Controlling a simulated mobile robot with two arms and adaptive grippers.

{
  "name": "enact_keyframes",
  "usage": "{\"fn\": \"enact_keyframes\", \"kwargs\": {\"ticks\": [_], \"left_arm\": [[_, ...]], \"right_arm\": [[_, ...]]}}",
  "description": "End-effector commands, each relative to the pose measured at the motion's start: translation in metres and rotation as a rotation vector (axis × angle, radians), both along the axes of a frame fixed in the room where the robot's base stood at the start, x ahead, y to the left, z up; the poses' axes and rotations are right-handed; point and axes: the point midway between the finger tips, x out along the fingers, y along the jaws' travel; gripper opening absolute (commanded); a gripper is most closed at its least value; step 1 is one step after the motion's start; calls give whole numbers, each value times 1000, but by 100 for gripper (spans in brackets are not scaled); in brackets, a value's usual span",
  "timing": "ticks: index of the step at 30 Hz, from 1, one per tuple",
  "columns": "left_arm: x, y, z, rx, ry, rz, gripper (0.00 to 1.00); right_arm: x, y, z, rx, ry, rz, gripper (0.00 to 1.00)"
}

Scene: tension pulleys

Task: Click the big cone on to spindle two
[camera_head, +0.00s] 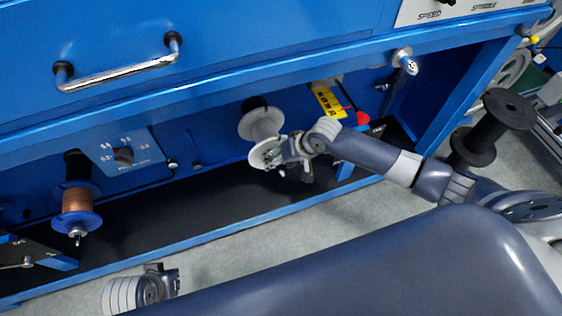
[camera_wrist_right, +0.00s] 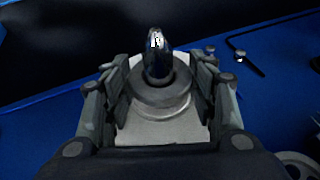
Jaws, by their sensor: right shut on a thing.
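My right gripper (camera_head: 285,153) is at the front of the pale spool (camera_head: 260,122), which sits on a spindle inside the blue machine. In the wrist view, its fingers (camera_wrist_right: 160,92) are on both sides of a grey ringed part, apparently the big cone (camera_wrist_right: 163,99), and are shut on it. The rounded metal tip of the spindle (camera_wrist_right: 156,55) sticks out through its middle. How far the cone sits along the spindle is hidden. In the head view the gripper covers the cone. My left gripper (camera_head: 168,280) is low at the left, away from the spools; its fingers are unclear.
A copper-wound spool with blue flanges (camera_head: 78,207) is on a spindle at the left. A dial panel (camera_head: 122,153) is between the spools. A yellow label (camera_head: 327,99) and red knob (camera_head: 362,118) are close to my right arm. A black spool (camera_head: 490,125) stands at the right.

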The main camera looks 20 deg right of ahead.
Motion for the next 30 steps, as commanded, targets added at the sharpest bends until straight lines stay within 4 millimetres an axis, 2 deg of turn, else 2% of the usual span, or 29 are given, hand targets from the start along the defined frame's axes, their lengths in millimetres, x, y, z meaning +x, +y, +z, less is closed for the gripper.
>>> {"fn": "enact_keyframes", "kwargs": {"ticks": [6, 29, 30], "left_arm": [[-2, 0, 4, -1, -3, 2, 0], [2, 1, 4, 0, -7, 2, 0], [2, 1, 4, 0, -7, 2, 0]], "right_arm": [[8, 0, 1, 0, -2, -2, 21], [14, -1, 5, 2, -15, -5, 21], [14, -1, 5, 2, -16, -5, 57]]}}
